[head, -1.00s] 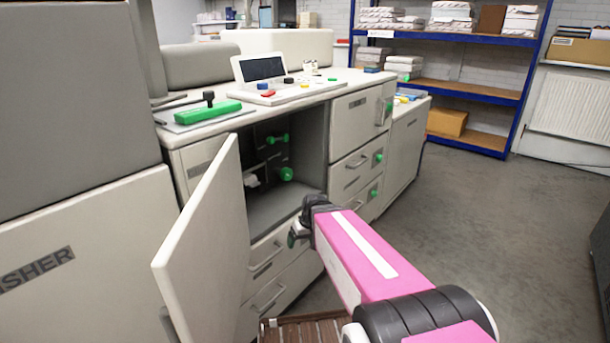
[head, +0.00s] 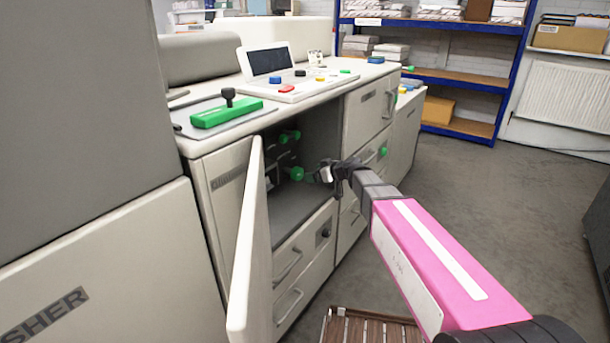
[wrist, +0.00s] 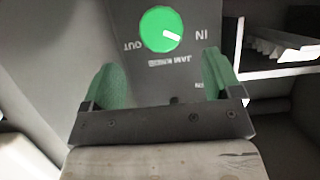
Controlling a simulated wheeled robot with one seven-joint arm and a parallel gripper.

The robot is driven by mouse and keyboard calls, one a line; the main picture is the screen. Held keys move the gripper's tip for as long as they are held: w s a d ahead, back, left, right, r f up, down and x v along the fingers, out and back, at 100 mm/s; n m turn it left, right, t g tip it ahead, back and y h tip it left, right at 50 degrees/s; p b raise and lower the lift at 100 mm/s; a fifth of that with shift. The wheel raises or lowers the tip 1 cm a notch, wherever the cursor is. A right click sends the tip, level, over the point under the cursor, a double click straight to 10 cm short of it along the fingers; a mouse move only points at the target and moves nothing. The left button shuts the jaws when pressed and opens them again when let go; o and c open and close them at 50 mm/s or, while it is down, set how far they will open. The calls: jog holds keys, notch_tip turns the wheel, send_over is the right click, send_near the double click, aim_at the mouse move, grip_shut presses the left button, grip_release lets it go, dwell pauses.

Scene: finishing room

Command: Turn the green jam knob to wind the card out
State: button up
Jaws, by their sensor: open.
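The green jam knob (wrist: 160,30) is round with a white pointer mark. It sits on a dark panel lettered OUT, IN and JAM KNOB, upside down in the wrist view. My gripper (wrist: 159,75) is open, its two green-padded fingers apart and empty, with the knob beyond them and between their lines. In the head view my gripper (head: 328,172) is at the cabinet opening, just right of a green knob (head: 296,173). A pale, crumpled piece (wrist: 280,45) lies on a light ledge at right in the wrist view; I cannot tell if it is the card.
The cabinet door (head: 248,245) stands open on the left of the opening. Other green knobs (head: 285,138) sit deeper inside. Drawers (head: 300,270) are below, and a slatted wooden platform (head: 370,330) is on the floor. Open floor lies to the right.

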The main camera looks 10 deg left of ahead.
aim_at(300, 174)
jog(key=x, duration=0.9)
jog(key=shift+a+f, duration=0.15)
jog(key=c, duration=0.9)
